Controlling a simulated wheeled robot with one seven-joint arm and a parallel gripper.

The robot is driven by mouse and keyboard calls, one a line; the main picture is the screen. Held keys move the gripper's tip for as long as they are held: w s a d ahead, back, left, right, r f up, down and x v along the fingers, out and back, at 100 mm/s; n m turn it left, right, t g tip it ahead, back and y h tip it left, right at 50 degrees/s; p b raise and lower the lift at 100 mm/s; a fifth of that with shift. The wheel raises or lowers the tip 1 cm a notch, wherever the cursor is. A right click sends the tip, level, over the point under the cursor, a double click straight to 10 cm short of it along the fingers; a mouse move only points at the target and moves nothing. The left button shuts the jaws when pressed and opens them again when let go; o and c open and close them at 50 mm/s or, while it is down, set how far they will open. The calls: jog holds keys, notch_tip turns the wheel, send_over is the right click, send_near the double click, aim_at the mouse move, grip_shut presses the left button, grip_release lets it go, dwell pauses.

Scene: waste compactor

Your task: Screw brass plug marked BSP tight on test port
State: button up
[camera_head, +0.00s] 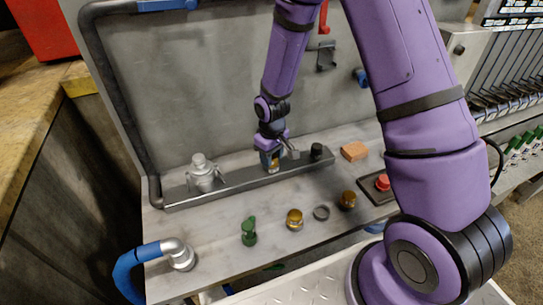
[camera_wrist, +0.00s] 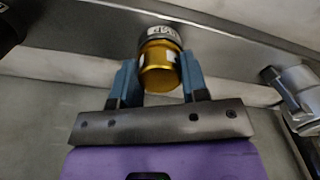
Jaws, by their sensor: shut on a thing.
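My gripper (camera_head: 270,160) reaches down to the long grey metal rail (camera_head: 240,184) at the back of the bench. In the wrist view its blue fingers (camera_wrist: 160,82) are shut on a brass plug (camera_wrist: 160,70), one on each side. A dark round collar (camera_wrist: 159,33) with white lettering sits at the plug's far end, against the rail; I cannot read the letters for certain. The collar hides the joint, so I cannot tell how far the plug is seated. In the head view the plug is hidden by my gripper.
A silver fitting (camera_head: 203,173) and a black cap (camera_head: 316,151) stand on the rail either side. On the bench are brass pieces (camera_head: 294,219) (camera_head: 347,200), a grey ring (camera_head: 321,212), a green fitting (camera_head: 249,231), an orange block (camera_head: 354,151) and a red button (camera_head: 383,183).

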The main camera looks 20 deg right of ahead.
jog(key=m, duration=0.4)
jog(key=o, duration=1.1)
jog(key=shift+c, duration=0.2)
jog(key=shift+c, duration=0.2)
jog(key=n, duration=2)
jog(key=shift+n, duration=0.4)
